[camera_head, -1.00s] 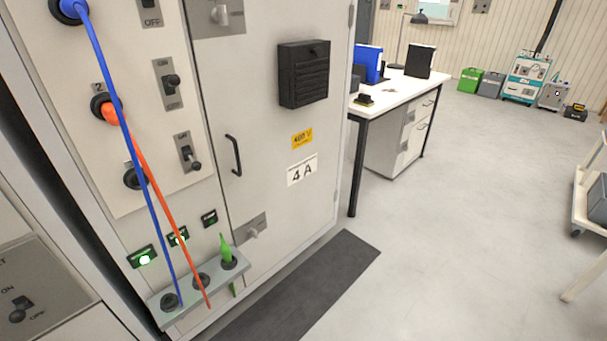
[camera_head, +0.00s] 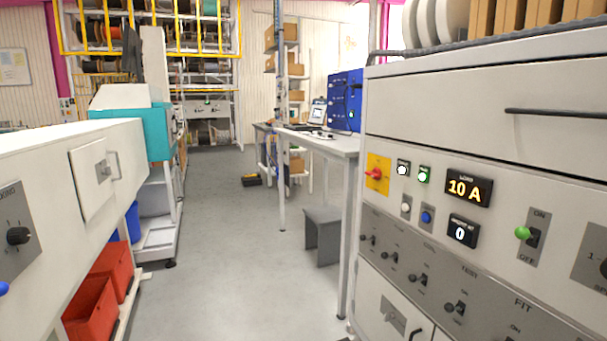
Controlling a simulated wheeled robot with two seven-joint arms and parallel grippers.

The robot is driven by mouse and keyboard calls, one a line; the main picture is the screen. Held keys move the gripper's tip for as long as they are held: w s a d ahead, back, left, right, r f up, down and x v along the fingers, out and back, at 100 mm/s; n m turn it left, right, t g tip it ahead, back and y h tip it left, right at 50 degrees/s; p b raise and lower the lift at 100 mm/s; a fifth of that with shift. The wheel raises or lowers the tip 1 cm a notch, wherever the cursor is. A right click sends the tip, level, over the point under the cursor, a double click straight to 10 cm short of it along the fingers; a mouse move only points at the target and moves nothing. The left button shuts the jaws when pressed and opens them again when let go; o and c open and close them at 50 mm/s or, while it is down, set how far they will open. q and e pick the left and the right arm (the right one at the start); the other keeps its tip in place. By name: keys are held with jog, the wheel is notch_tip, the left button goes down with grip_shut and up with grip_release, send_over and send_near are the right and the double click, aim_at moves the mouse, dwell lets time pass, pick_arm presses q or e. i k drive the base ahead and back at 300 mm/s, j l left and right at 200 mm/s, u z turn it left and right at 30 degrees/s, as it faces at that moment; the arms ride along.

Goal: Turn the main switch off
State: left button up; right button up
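A lit display (camera_head: 469,188) reads 10 A and a smaller display (camera_head: 463,231) reads 0. Neither of my grippers is in view.
A row of small toggles (camera_head: 421,279) runs along the panel's lower strip. A white machine (camera_head: 70,160) stands on the left, with red bins (camera_head: 90,305) below it. A clear aisle (camera_head: 225,240) runs between. A grey stool (camera_head: 322,236) stands by a workbench (camera_head: 318,142).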

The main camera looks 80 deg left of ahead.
aim_at(376, 173)
jog(key=u, duration=2)
